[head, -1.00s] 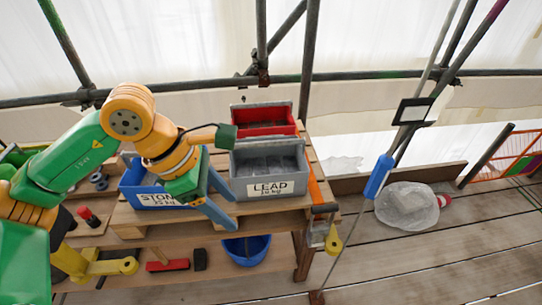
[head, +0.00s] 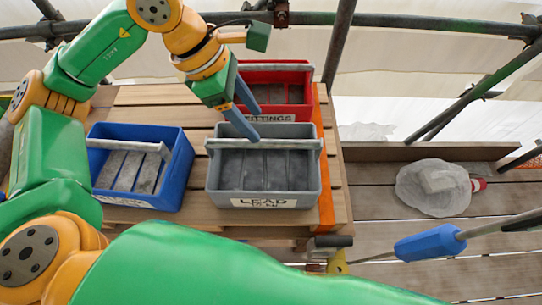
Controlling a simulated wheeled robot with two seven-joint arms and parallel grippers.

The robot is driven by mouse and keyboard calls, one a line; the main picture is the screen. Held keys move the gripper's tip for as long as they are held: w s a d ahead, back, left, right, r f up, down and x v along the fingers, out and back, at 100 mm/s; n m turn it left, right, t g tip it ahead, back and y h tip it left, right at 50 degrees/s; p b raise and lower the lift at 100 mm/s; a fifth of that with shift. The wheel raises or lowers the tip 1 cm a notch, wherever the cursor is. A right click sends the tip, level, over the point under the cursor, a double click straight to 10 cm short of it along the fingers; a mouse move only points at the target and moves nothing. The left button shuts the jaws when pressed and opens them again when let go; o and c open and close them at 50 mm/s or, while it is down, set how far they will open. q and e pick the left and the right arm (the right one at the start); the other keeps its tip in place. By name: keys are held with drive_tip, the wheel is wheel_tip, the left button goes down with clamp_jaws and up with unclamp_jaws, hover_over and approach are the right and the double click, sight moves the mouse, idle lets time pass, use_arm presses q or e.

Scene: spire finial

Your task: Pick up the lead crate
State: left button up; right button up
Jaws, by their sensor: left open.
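The lead crate (head: 222,199) is a grey open box labelled LEAD, standing on the wooden bench with grey slabs inside. A pale handle bar (head: 292,144) spans its top toward the back. My left gripper (head: 256,128) is open, with its blue fingers pointing down at the back edge of the crate near the middle of the bar. One fingertip overlaps the bar in the picture; I cannot tell whether they touch. My right gripper is out of view; a green arm link of mine covers the bottom of the head view.
A blue crate (head: 175,185) with grey slabs stands left of the lead crate. A red crate labelled FITTINGS (head: 308,82) stands behind it. Bare planks (head: 140,95) show at the back left. A blue-gripped rod (head: 430,246) and a plastic-wrapped bundle (head: 433,187) are at right.

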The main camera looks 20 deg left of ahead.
sight(262, 142)
use_arm(q)
drive_tip(key=f+b, duration=0.1)
drive_tip(key=f, duration=0.1)
drive_tip(key=f+b, duration=0.1)
drive_tip(key=b, duration=0.1)
drive_tip(key=f+b, duration=0.1)
drive_tip(key=f, duration=0.1)
drive_tip(key=shift+s+f+b, duration=0.3)
drive_tip(key=shift+f+b, duration=0.05)
drive_tip(key=shift+b, duration=0.05)
drive_tip(key=d+f+p, duration=0.1)
drive_tip(key=w+d+f+p, duration=0.1)
drive_tip(key=f+p, duration=0.1)
drive_tip(key=shift+w, duration=0.1)
drive_tip(key=x, duration=0.3)
drive_tip(key=shift+f, duration=0.15)
clamp_jaws()
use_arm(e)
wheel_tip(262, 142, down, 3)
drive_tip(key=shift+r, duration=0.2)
use_arm(q)
drive_tip(key=shift+w, duration=0.1)
